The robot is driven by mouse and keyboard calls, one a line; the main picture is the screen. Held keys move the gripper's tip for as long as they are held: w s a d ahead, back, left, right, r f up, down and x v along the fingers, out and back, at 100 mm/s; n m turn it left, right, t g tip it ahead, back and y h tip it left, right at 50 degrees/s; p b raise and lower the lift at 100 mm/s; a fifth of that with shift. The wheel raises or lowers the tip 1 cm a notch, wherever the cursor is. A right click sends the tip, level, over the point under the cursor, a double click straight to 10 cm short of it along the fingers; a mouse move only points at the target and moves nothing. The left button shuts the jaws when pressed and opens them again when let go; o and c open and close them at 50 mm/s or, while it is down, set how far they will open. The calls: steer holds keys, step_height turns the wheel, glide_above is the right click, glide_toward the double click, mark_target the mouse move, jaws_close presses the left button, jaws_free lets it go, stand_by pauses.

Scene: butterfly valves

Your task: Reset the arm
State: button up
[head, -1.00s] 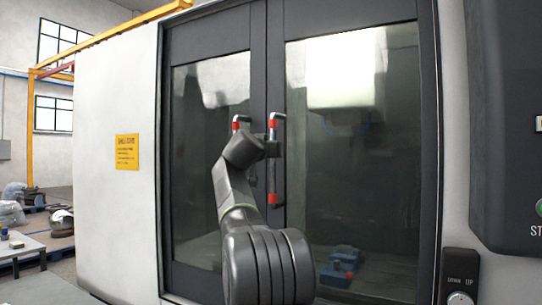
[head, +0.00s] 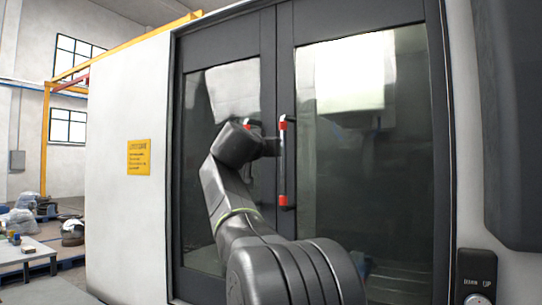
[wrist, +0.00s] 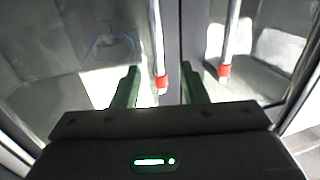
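My gripper (wrist: 162,84) is open in the wrist view, its two green fingers apart with nothing held between them. In that picture the lower red end of the left door handle (wrist: 160,78) shows in the gap between the fingers. The right door handle (wrist: 228,45) is to the right of the right finger. In the head view my arm reaches up to the doors, and the right handle (head: 283,165), a vertical bar with red ends, stands close to my gripper's end. Whether they touch I cannot tell. The left handle (head: 248,127) is mostly hidden behind my wrist.
The machine's dark-framed glass doors (head: 340,190) look shut. A yellow sign (head: 139,157) is on its white side panel. A control panel with a knob (head: 477,297) is at the right. A low table (head: 28,252) and pallets with bags (head: 20,222) stand at far left.

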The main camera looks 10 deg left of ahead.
steer(key=shift+w, duration=0.1)
steer(key=w+d+p, duration=0.1)
steer(key=w+p, duration=0.4)
steer(key=w, duration=0.8)
steer(key=shift+w+d, duration=0.25)
steer(key=shift+d, duration=0.05)
steer(key=shift+d, duration=0.1)
